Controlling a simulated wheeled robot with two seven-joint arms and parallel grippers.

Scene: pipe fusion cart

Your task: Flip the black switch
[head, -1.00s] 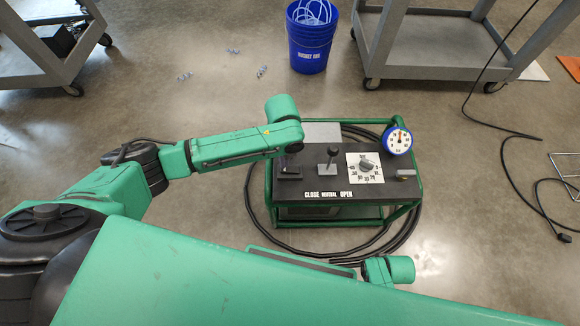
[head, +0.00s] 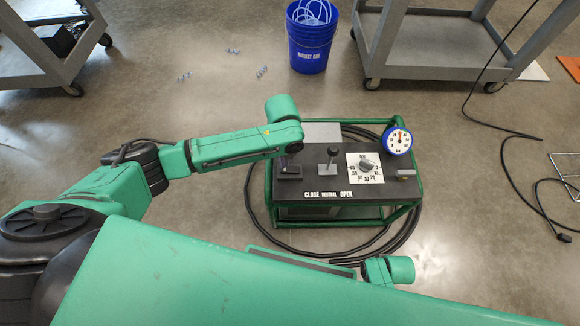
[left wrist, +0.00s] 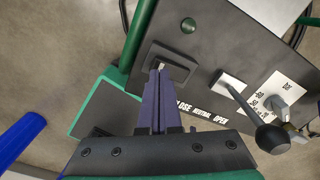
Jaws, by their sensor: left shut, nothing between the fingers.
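The black switch (left wrist: 184,64) is set in a dark rectangular housing at the left end of the cart's top panel; its housing (head: 290,178) also shows in the head view. A small light tip (left wrist: 162,66) shows at the fingertips in the left wrist view. My left gripper (left wrist: 160,76) is shut, with its purple fingers together and nothing between them. Its fingertips are at the switch housing and hide part of it; whether they touch it I cannot tell. My right gripper is not in view.
On the panel, a lever with a black knob (head: 332,151), a dial on a white plate (head: 366,167) and a round blue-rimmed gauge (head: 398,140) stand right of the switch. Black hose coils around the green cart frame (head: 330,222). A blue bucket (head: 308,45) stands behind.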

